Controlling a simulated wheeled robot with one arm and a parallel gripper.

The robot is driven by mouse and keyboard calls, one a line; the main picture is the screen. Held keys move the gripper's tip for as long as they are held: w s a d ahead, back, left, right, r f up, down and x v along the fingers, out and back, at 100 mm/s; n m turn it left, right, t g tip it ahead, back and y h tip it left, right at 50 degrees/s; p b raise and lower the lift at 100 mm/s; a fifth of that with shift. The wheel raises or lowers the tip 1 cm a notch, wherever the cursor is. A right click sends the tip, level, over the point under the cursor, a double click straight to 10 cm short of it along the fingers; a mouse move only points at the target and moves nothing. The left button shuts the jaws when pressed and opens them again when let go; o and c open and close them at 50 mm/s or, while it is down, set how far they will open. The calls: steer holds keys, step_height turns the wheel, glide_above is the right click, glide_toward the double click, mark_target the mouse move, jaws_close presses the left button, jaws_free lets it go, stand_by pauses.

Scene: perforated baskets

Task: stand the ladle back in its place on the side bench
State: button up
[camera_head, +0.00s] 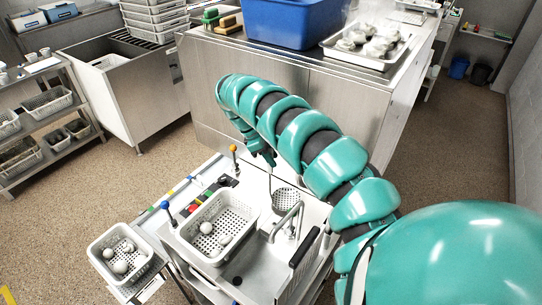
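A thin upright rod, which looks like the ladle's handle (270,184), runs down from just below my gripper (269,160). It meets a round perforated bowl (286,201) at its lower end, over the small white-topped bench. My gripper points down, above and slightly left of the bowl. The fingers are small and dark here, so I cannot tell whether they are closed on the handle or only beside it. My green arm comes in from the right. I cannot make out an empty ladle place on the bench (262,247).
A perforated basket (217,222) with pale round items sits left of the bowl. A curved tap (289,216) stands close to its right. Upright rods with orange (233,149) and blue (165,205) knobs rise at the left. A steel counter (320,90) stands behind.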

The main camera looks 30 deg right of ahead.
steer(key=shift+o, duration=1.4)
steer(key=shift+r, duration=0.1)
steer(key=shift+w+a+r+b, duration=0.2)
steer(key=shift+r+b, duration=0.05)
steer(key=shift+b, duration=0.05)
steer(key=p+v, duration=0.6)
steer(key=v, duration=1)
steer(key=shift+r, duration=0.25)
steer(key=shift+a, duration=0.1)
